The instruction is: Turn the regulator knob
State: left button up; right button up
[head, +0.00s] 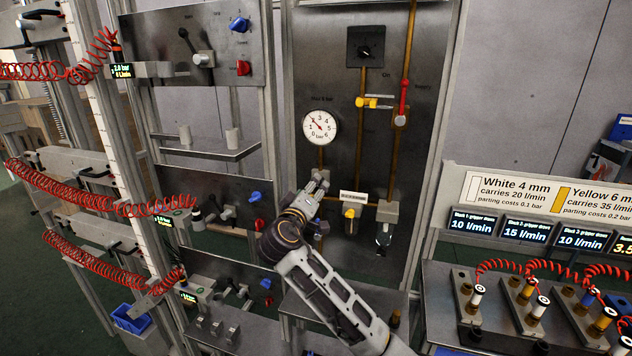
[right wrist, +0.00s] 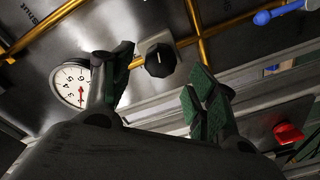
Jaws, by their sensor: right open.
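The regulator knob (right wrist: 160,60) is black with a pale mark and sits on a light grey block (right wrist: 153,42) on a brass pipe in the right wrist view. My right gripper (right wrist: 160,78) is open and empty, its green-padded fingertips on either side of the knob in that picture. Whether they touch it, I cannot tell. In the head view my right gripper (head: 308,197) is at the panel below the round gauge (head: 320,127) and largely hides the knob. The gauge also shows in the right wrist view (right wrist: 70,82). My left gripper is not in view.
To the right on the panel are a yellow-handled valve (head: 350,212), a grey block with a clear bowl (head: 387,211) and a red lever (head: 404,97). Red coiled hoses (head: 90,203) hang at the left.

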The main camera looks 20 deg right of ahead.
jog(key=shift+p+x, duration=0.65)
jog(key=shift+x, duration=1.9)
jog(key=c, duration=1)
